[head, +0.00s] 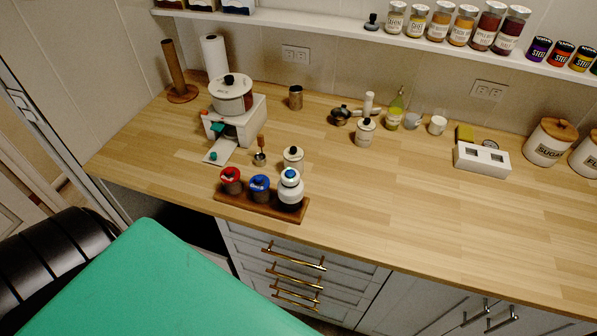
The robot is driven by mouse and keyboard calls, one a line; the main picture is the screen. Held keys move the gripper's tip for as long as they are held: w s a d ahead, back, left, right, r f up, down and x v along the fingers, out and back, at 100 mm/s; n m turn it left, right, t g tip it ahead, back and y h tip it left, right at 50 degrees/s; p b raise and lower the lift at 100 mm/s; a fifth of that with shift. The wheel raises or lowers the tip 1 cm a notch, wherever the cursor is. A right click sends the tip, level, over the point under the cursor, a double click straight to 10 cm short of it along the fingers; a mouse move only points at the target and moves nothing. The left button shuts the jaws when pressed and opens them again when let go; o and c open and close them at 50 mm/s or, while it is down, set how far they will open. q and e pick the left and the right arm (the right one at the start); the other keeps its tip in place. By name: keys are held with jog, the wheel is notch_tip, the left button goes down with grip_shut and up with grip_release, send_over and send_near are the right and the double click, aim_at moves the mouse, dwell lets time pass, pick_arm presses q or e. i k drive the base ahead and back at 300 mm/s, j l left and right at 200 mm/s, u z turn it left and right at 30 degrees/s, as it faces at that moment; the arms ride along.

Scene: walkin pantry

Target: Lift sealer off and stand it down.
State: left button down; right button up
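A white sealer (290,180) with a dark knob and a blue band sits upright on top of a dark jar (290,202). The jar stands at the right end of a wooden tray (259,209) near the counter's front edge. A red-lidded jar (231,182) and a blue-lidded jar (260,188) stand to its left on the same tray. Neither of my grippers shows in the head view.
A white appliance (235,118) stands at the back left, with a small metal cup (260,159) before it. A white lidded pot (293,157) stands just behind the sealer. The wooden counter (400,215) is clear to the tray's right.

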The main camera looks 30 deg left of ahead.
aim_at(290, 192)
jog(key=k+u, duration=0.15)
jog(key=u, duration=0.8)
jog(key=l, duration=0.15)
